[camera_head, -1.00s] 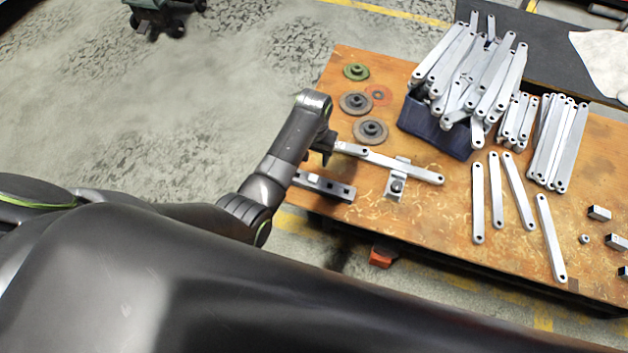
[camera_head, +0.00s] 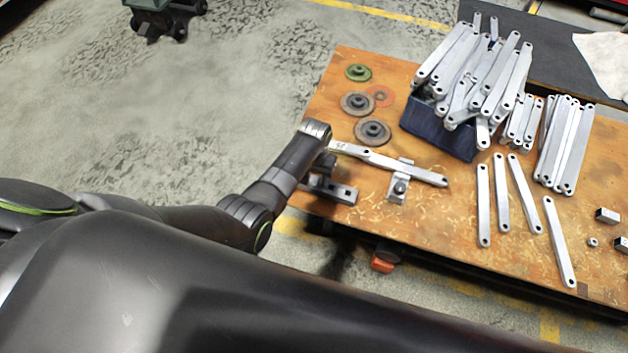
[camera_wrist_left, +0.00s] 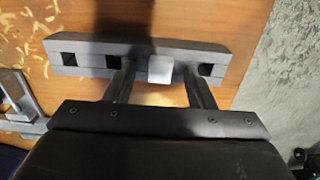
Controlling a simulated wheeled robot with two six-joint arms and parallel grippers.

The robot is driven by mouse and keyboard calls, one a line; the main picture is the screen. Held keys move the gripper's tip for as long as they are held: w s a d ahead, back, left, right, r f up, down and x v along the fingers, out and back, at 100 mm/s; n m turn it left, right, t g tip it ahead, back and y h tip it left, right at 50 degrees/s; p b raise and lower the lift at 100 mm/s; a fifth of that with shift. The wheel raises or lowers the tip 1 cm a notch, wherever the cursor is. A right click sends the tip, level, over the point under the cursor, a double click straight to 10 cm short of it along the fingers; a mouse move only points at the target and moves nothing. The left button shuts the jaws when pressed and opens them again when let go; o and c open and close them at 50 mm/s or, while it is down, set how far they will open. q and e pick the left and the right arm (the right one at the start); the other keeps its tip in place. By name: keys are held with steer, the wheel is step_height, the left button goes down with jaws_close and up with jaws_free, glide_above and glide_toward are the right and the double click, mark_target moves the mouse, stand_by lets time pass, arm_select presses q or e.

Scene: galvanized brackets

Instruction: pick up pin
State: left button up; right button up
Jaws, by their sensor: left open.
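A light grey block-like piece, which looks like the pin (camera_wrist_left: 160,68), sits at the middle of a dark grey bar with square holes (camera_wrist_left: 85,50). In the head view this bar (camera_head: 345,194) lies at the table's left front edge, and I cannot make out the pin there. My left gripper (camera_head: 318,178) is over the bar, partly hidden by its own arm. In the left wrist view my left gripper (camera_wrist_left: 159,72) is open, with one finger on each side of the pin and a gap on both sides. My right gripper is not in view.
A long flat link (camera_head: 390,163) lies across a small bracket (camera_head: 398,188) close to my gripper. Round discs (camera_head: 372,131) lie behind. A blue bin (camera_head: 436,134) heaped with links stands further back. Loose links (camera_head: 501,195) lie to the right on the wooden table (camera_head: 450,215).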

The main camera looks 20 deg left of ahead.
arm_select(q)
steer(key=c, duration=0.4)
jaws_close()
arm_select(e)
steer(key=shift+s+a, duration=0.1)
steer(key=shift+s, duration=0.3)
arm_select(q)
steer(key=shift+r, duration=0.15)
